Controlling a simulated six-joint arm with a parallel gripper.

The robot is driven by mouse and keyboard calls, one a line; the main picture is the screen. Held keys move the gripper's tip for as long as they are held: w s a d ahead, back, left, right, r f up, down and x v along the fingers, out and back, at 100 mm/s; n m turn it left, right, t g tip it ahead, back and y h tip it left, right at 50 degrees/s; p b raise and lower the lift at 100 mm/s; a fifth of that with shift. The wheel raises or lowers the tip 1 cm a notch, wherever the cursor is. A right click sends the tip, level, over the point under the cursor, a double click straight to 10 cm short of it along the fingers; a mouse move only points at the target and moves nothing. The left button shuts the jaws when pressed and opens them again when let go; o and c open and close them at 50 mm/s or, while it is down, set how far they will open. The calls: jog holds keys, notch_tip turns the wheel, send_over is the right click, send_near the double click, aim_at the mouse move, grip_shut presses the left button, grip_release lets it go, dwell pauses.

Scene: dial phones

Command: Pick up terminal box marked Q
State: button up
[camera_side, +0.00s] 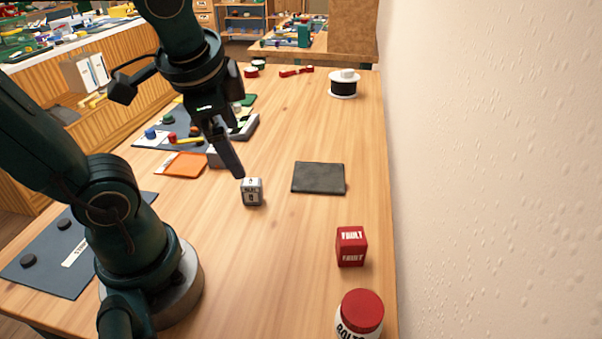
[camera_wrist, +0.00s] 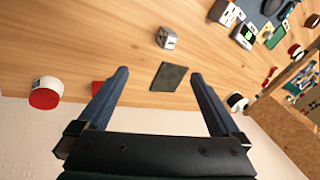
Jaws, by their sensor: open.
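A small grey-white box (camera_side: 252,192) with dark markings stands on the wooden table in the side view; its letter is too small to read surely. It also shows near the top of the wrist view (camera_wrist: 167,38), beyond my fingertips. My gripper (camera_side: 239,176) hangs just behind and above the box in the side view, its fingers overlapping one another there. In the wrist view my gripper (camera_wrist: 160,75) has its two fingers wide apart with nothing between them. The fingers appear apart from the box. A dark square mat (camera_side: 318,178) lies to the right of the box.
A red box marked FAULT (camera_side: 351,246) and a red-lidded BOLTS jar (camera_side: 360,312) stand at the right edge by the wall. An orange pad (camera_side: 180,165) lies left of the box. Table around the box is clear.

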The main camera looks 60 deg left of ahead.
jog(key=w+a+f+m+g+y, duration=0.3)
jog(key=w+a+m+g+y, duration=0.35)
jog(key=a, duration=0.55)
jog(key=m+g+y, duration=0.2)
jog(key=g, duration=0.1)
send_near(210, 151)
jog(key=shift+w+a+f, duration=0.25)
jog(key=shift+w+a, duration=0.05)
jog(key=shift+w, duration=0.2)
jog(key=shift+w+a+f, duration=0.2)
jog(key=shift+w+a, duration=0.05)
jog(key=shift+w, duration=0.25)
jog(key=shift+s+a+f+y, duration=0.15)
jog(key=shift+s+f+y, duration=0.05)
jog(key=shift+f+y, duration=0.05)
jog(key=x, duration=1.1)
jog(key=shift+s+a+f, duration=0.2)
jog(key=shift+s, duration=0.1)
jog(key=c, duration=1.2)
jog(key=shift+c, duration=0.3)
